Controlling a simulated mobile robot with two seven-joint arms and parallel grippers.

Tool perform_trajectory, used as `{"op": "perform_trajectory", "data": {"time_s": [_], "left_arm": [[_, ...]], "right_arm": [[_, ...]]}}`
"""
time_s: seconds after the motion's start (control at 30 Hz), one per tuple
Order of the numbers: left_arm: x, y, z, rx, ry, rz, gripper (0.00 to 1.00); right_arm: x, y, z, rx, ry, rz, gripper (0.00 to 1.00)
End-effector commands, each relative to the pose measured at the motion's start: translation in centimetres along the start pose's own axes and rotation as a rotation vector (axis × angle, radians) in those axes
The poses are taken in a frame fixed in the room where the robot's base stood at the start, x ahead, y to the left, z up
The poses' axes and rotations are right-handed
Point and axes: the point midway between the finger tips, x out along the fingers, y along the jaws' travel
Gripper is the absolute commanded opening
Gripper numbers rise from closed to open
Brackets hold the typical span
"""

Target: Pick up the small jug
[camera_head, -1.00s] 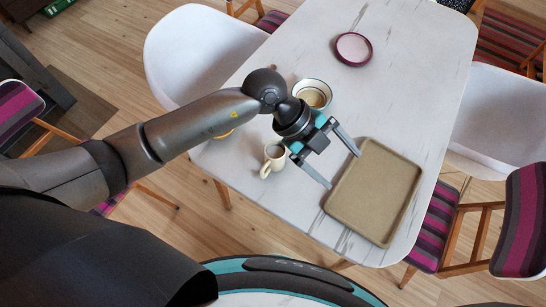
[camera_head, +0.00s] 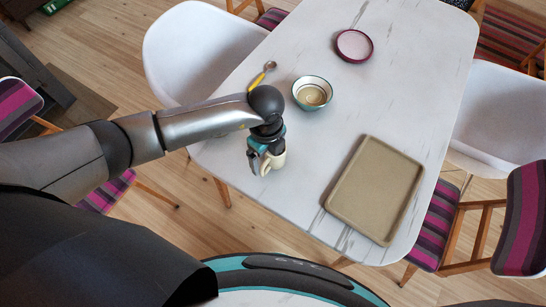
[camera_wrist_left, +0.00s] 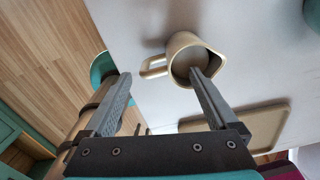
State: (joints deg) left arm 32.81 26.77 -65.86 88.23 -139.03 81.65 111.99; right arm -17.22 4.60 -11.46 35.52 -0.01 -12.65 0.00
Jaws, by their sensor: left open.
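The small jug (camera_head: 278,160) is cream coloured and stands upright near the table's left edge, partly hidden by my left gripper (camera_head: 258,163). In the left wrist view the jug (camera_wrist_left: 181,43) shows its open mouth, and its handle points left. My left gripper (camera_wrist_left: 160,80) is open there. One fingertip overlaps the jug's mouth in the picture, and the other is left of the handle. The handle appears between the two fingers. I cannot tell whether a finger touches the jug. My right gripper is out of view.
A bowl (camera_head: 312,105) and a yellow-handled spoon (camera_head: 262,72) lie beyond the jug on the table (camera_head: 410,60). A pink-rimmed plate (camera_head: 354,46) is farther back. A tan tray (camera_head: 375,190) lies to the right. White chairs (camera_head: 190,55) flank the table.

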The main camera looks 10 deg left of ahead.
Motion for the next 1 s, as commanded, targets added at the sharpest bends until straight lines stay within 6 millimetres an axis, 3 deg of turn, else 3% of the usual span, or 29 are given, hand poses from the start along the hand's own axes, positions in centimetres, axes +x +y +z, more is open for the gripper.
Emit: {"op": "perform_trajectory", "data": {"time_s": [0.17,0.5,0.8,1.0], "left_arm": [[1.1,0.1,-0.1,0.001,0.001,0.001,0.93],[5.5,0.6,-0.2,0.0,0.001,-0.001,0.93],[5.8,0.7,-0.2,0.002,0.002,-0.001,0.93],[5.8,0.7,-0.2,0.001,0.002,-0.001,0.7]], "right_arm": [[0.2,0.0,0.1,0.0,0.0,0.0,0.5],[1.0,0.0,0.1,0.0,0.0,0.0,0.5],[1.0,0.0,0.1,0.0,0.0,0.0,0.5],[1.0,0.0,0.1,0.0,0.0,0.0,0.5]]}}
